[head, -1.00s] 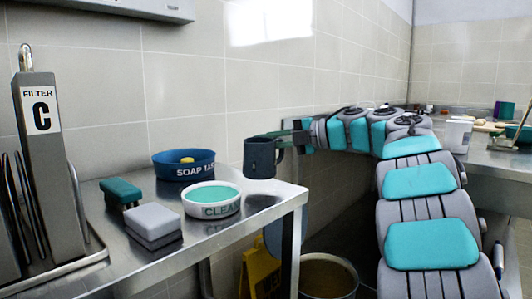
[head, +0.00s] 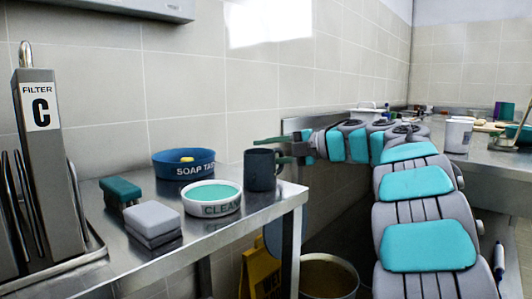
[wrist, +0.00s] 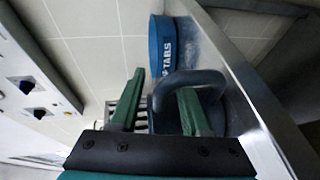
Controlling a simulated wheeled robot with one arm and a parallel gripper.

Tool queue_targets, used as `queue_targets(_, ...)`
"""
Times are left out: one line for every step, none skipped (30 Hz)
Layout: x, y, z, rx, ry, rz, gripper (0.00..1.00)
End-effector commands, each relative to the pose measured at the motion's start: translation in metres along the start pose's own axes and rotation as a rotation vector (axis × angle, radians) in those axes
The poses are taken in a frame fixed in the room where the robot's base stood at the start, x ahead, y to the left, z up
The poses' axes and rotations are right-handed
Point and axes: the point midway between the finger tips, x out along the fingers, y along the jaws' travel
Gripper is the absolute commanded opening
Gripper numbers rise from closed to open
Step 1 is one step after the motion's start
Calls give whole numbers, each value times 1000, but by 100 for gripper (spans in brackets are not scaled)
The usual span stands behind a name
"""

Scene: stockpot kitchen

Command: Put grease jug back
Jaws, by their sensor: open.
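The grease jug (head: 261,171), a dark blue-grey mug-shaped jug, stands upright at the right end of the steel table (head: 160,262), just right of the CLEAN bowl. My gripper (head: 272,144) is at the jug's upper right side, with one green finger showing above the rim. In the wrist view the gripper (wrist: 161,84) is open. Its right finger lies inside the loop of the jug's handle (wrist: 190,77) and its left finger is outside it. The jug's body is partly hidden behind the right finger.
The white CLEAN bowl (head: 212,209), blue SOAP TABS tub (head: 184,171), grey sponge block (head: 153,224) and green brush (head: 121,190) crowd the table left of the jug. A bin (head: 327,278) and yellow sign (head: 262,272) stand below its right end.

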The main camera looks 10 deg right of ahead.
Motion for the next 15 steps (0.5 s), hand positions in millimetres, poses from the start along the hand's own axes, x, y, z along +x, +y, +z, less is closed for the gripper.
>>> queue_targets(0,0,0,0,0,0,47)
queue_targets(0,0,0,0,0,0,47)
queue_targets(0,0,0,0,0,0,47)
queue_targets(0,1,0,0,0,0,47)
queue_targets(0,3,0,0,0,0,47)
queue_targets(-3,2,0,0,-1,0,47)
queue_targets(-6,2,0,0,-2,1,47)
queue_targets(-9,2,1,0,-3,1,47)
queue_targets(-15,2,1,0,-4,1,47)
queue_targets(-20,2,1,0,-4,1,47)
queue_targets(-25,2,1,0,-3,1,47)
queue_targets(-33,2,1,0,-3,0,47)
queue_targets(-39,2,1,0,-3,0,47)
queue_targets(-45,2,1,0,-3,0,47)
queue_targets(-54,2,1,0,-5,0,47)
